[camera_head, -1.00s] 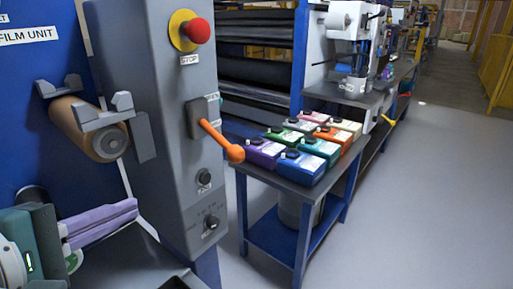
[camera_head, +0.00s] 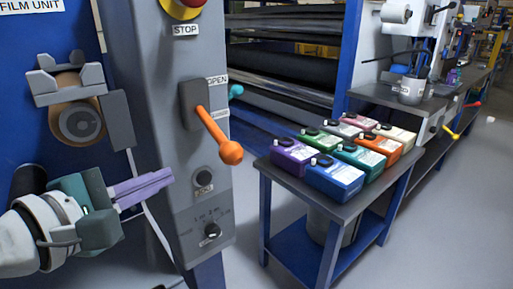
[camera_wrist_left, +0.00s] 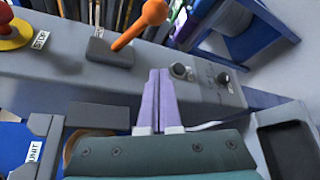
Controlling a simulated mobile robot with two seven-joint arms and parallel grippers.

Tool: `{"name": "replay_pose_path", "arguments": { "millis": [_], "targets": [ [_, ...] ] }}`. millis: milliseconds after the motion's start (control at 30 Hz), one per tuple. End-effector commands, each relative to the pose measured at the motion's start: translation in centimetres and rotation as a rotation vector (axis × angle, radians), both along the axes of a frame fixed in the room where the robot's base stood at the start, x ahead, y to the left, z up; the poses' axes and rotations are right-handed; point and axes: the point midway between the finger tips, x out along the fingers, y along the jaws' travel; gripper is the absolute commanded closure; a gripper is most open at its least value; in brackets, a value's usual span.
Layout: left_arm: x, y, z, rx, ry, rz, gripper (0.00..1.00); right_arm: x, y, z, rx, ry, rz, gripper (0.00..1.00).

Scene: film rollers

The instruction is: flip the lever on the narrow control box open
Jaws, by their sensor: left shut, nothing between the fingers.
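The narrow grey control box (camera_head: 150,110) stands upright left of centre in the head view. Its orange lever (camera_head: 213,130) slants down and to the right from a dark base plate, ending in a round knob. An OPEN label (camera_head: 217,79) sits beside the upper part of the plate. The lever also shows at the top of the left wrist view (camera_wrist_left: 138,25). My left gripper (camera_head: 170,181), with purple fingers, is shut and empty. It is left of and below the lever, apart from it, in front of the box. My right gripper is out of view.
A red stop button (camera_head: 188,3) is above the lever; a black knob (camera_head: 212,231) and a small button (camera_head: 203,178) are below. A film roller (camera_head: 78,122) is at left. A table (camera_head: 345,208) with several coloured bottles stands at right.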

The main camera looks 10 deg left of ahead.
Motion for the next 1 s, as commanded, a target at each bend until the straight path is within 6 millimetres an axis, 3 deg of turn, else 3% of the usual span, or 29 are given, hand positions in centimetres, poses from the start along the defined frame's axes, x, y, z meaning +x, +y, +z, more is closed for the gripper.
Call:
{"name": "replay_pose_path", "arguments": {
  "millis": [500,633,1000],
  "targets": [
    [9.4,-1.9,-2.6,0.0,-0.003,-0.001,1.0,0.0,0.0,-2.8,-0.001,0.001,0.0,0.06],
    [8.2,-3.7,-0.8,-0.003,0.001,-0.001,1.0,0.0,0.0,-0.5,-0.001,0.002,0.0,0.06],
    [7.5,-5.0,-0.4,0.0,0.0,0.0,1.0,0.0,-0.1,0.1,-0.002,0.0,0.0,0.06]
  ]
}}
